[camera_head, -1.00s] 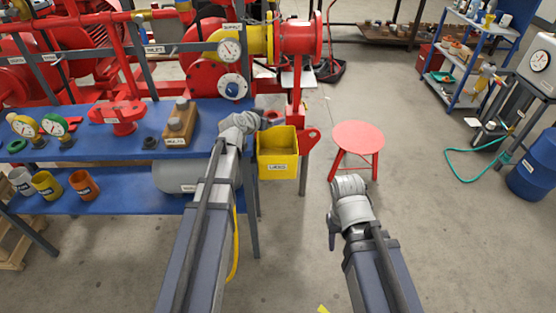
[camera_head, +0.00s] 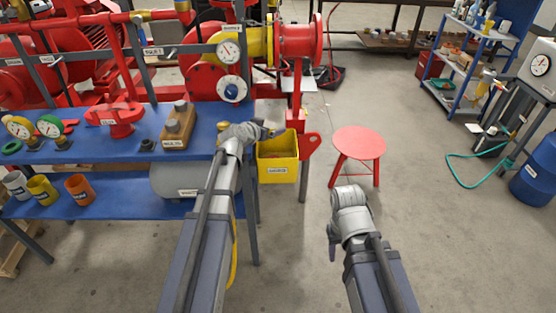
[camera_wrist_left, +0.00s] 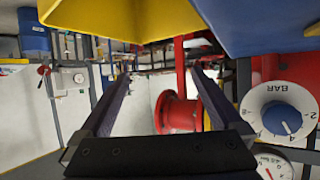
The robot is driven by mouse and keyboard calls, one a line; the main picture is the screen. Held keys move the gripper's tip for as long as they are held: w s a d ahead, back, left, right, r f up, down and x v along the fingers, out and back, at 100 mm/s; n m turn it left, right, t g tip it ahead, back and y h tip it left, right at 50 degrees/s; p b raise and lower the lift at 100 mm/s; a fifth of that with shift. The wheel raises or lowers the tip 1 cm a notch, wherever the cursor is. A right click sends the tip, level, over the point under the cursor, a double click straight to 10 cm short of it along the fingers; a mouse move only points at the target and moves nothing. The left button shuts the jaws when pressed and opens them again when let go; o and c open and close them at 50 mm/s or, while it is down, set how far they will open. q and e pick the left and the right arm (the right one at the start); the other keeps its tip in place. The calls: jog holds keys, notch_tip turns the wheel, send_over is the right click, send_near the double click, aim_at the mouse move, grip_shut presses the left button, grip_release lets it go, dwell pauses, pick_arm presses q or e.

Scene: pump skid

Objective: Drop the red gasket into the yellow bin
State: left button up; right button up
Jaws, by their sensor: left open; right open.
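The yellow bin (camera_head: 278,173) hangs at the right end of the blue bench, with its mouth facing up. A small reddish patch (camera_head: 275,154) shows inside it; it may be the red gasket, but it is too small to tell. My left gripper (camera_head: 273,133) is over the back rim of the bin, open, with nothing seen between its fingers. In the left wrist view its open fingers (camera_wrist_left: 160,78) frame only distant things, and the yellow bin (camera_wrist_left: 90,15) fills the top edge. My right gripper (camera_head: 333,243) is low over the floor, open and empty.
The blue bench (camera_head: 100,153) holds gauges, a red flange and a wooden block. Red pump pipework (camera_head: 300,45) stands behind the bin. A red stool (camera_head: 358,143) stands to the right.

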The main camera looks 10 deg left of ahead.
pick_arm(q)
jog(key=p+v, duration=0.3)
jog(key=v, duration=0.4)
jog(key=shift+s, duration=0.35)
jog(key=shift+r, duration=0.1)
jog(key=s+d+f+m+g+h+p, duration=0.1)
jog(key=s+d+g+p, duration=0.2)
jog(key=s+d, duration=0.3)
jog(key=s+d+f+m+g+p, duration=0.1)
jog(key=s+d+f+g+p, duration=0.15)
jog(key=d, duration=0.65)
jog(key=s+d+g+y+p, duration=0.2)
jog(key=s+g, duration=0.1)
jog(key=s, duration=0.6)
jog(key=s+d+n+g+y+p, duration=0.1)
jog(key=s+d+g+y+p, duration=0.1)
jog(key=s, duration=0.7)
jog(key=shift+s+r+g+y, duration=0.35)
jog(key=shift+g+y, duration=0.35)
jog(key=shift+g, duration=0.45)
